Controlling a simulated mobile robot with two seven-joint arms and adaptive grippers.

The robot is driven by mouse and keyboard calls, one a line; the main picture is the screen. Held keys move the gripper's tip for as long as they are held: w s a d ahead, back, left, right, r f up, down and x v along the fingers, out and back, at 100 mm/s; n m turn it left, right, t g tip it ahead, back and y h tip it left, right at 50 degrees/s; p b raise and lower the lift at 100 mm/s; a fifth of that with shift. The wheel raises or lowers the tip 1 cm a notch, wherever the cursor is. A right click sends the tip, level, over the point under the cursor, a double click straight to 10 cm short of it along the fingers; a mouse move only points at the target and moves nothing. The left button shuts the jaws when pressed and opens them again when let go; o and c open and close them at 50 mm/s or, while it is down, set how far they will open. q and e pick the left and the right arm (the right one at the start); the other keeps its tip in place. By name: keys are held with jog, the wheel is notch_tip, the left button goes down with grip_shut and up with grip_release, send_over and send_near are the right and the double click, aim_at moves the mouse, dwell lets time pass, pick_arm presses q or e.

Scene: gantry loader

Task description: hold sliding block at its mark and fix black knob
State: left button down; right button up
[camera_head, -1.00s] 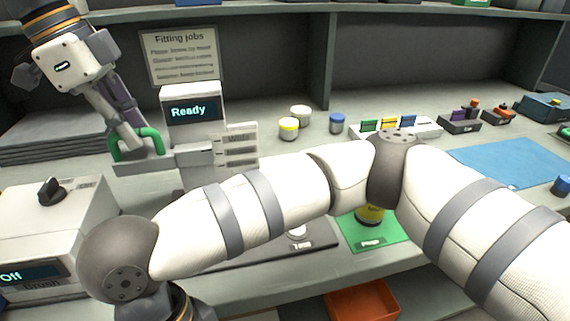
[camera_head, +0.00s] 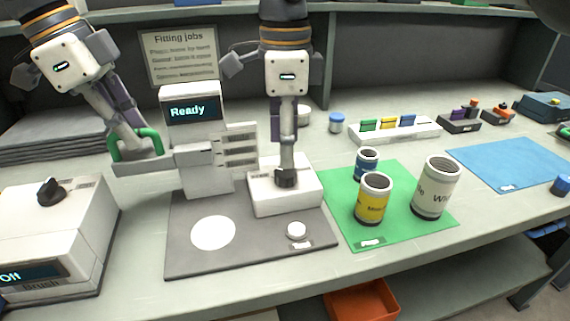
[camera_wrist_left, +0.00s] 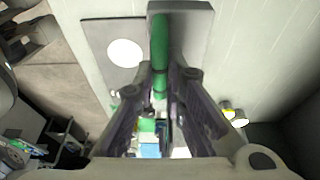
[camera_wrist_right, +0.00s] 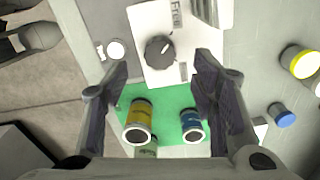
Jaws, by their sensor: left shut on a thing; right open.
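My left gripper (camera_head: 130,143) is shut on the green handle (camera_head: 152,140), at the grey bar (camera_head: 145,167) of the Ready unit. The handle also runs up between the fingers in the left wrist view (camera_wrist_left: 160,45). The grey sliding block (camera_head: 196,157) appears to be the piece below the Ready screen; I cannot make out its mark. The black knob (camera_head: 278,181) is on top of a white box (camera_head: 300,198). My right gripper (camera_head: 287,160) points down just above the knob. In the right wrist view the knob (camera_wrist_right: 160,48) shows ahead of the open, empty fingers.
A dark plate (camera_head: 190,258) carries a white disc (camera_head: 213,233) and a white button (camera_head: 297,230). A green mat (camera_head: 345,232) holds yellow, blue and white cans. Another black knob (camera_head: 50,191) sits on the Brush box (camera_head: 75,235) at left. A blue mat (camera_head: 510,163) lies right.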

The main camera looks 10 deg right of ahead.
aim_at(285, 171)
pick_arm(q)
jog(key=shift+r, duration=0.1)
pick_arm(e)
notch_tip(285, 171, down, 5)
jog(key=shift+f, duration=0.1)
jog(key=shift+c, duration=0.4)
jog(key=c, duration=1.1)
